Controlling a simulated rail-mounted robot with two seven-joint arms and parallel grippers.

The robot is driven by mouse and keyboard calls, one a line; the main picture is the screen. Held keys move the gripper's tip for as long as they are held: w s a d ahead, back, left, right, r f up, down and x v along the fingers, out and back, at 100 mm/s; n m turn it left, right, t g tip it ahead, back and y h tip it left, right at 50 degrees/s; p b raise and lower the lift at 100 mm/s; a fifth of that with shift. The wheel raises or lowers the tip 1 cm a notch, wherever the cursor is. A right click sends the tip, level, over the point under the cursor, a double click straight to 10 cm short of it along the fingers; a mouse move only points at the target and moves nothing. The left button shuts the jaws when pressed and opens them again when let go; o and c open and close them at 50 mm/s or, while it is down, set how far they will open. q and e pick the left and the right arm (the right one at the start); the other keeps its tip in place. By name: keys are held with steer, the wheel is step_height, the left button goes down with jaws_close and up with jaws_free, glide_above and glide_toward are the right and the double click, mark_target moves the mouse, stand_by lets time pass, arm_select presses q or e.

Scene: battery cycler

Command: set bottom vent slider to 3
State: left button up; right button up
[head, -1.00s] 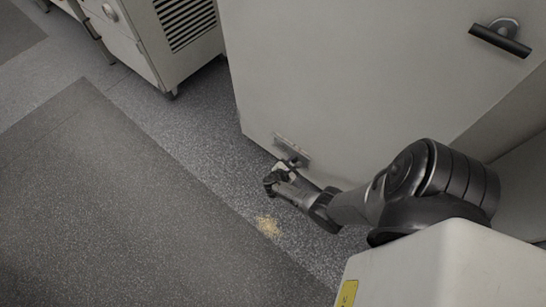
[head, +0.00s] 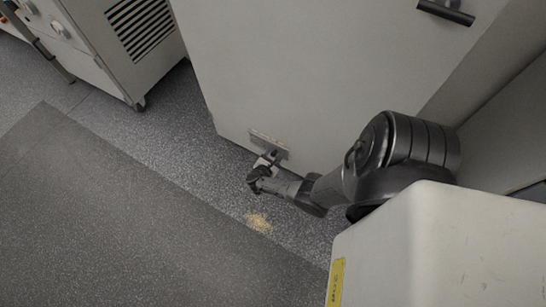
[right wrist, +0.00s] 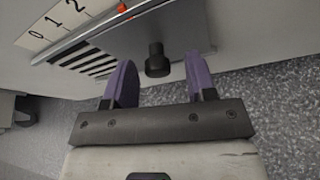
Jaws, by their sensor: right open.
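The bottom vent slider is a metal plate with a dark round knob (right wrist: 157,60) in the right wrist view. A white scale (right wrist: 58,24) above it shows 0, 1 and 2, with the rest cut off by the frame's top edge. An orange-red mark (right wrist: 122,8) shows right of the 2. In the head view the vent (head: 268,140) is small, low on the cabinet front. My right gripper (right wrist: 158,64) is open, with one purple finger on each side of the knob and a gap on both sides. In the head view my right gripper (head: 258,180) is just before the vent. My left gripper is not shown.
The tall grey cabinet (head: 300,70) bears the vent, and a dark handle (head: 446,11) sits at its upper right. Another cabinet with a louvred grille (head: 140,25) stands at the upper left.

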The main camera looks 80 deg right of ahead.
steer(key=p+v, duration=0.5)
steer(key=v, duration=0.8)
steer(key=shift+a, duration=0.3)
steer(key=shift+s, duration=0.1)
